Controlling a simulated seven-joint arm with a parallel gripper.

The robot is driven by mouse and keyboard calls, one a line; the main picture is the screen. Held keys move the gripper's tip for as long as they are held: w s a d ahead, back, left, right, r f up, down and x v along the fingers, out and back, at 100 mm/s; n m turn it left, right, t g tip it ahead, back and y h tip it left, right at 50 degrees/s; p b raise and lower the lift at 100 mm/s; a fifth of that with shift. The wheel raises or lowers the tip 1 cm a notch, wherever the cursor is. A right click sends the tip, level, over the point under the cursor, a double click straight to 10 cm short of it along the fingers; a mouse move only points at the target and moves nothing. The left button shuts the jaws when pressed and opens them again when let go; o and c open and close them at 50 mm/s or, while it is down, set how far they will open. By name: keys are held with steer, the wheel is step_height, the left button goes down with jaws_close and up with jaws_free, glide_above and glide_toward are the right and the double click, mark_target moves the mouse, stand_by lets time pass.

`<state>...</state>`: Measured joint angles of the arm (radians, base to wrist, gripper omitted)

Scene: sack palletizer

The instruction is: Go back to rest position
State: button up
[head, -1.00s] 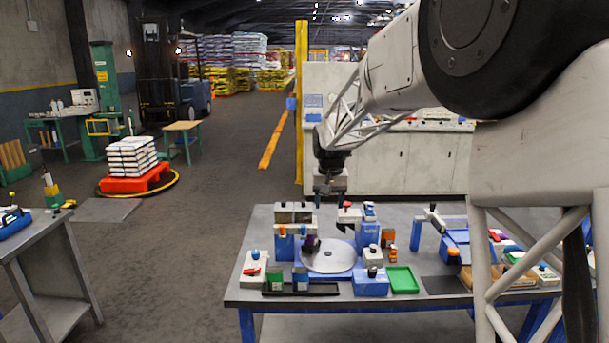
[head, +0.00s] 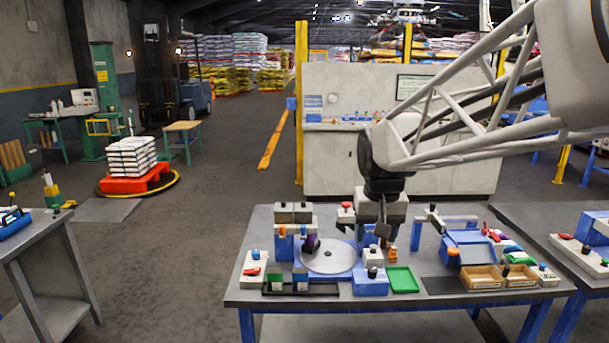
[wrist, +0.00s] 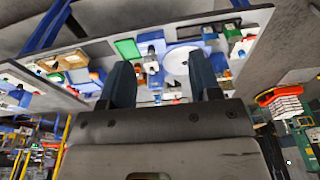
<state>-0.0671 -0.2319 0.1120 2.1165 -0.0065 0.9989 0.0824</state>
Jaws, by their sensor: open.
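My gripper (head: 383,232) hangs from my arm over the back middle of the workbench (head: 262,228), pointing down, in the head view. It partly hides the blue device behind the round metal plate. In the wrist view my gripper's two dark fingers (wrist: 163,85) stand apart with nothing between them. The bench top (wrist: 235,18) shows beyond the fingertips. The round metal plate (head: 330,257) lies left of my gripper in the head view.
A green tray (head: 402,279), two wooden bins (head: 482,278) and a blue box (head: 470,247) stand on the bench. A second table (head: 548,222) is at the right, and a side table (head: 35,240) at the left. A red pallet of sacks (head: 133,180) stands on open floor.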

steer(key=s+d+f, duration=0.2)
steer(key=s+f, duration=0.1)
steer(key=s, duration=0.9)
steer(key=s+d+f+t, duration=0.1)
steer(key=s+d+f, duration=0.1)
steer(key=s, duration=1.1)
steer(key=shift+x, duration=0.85)
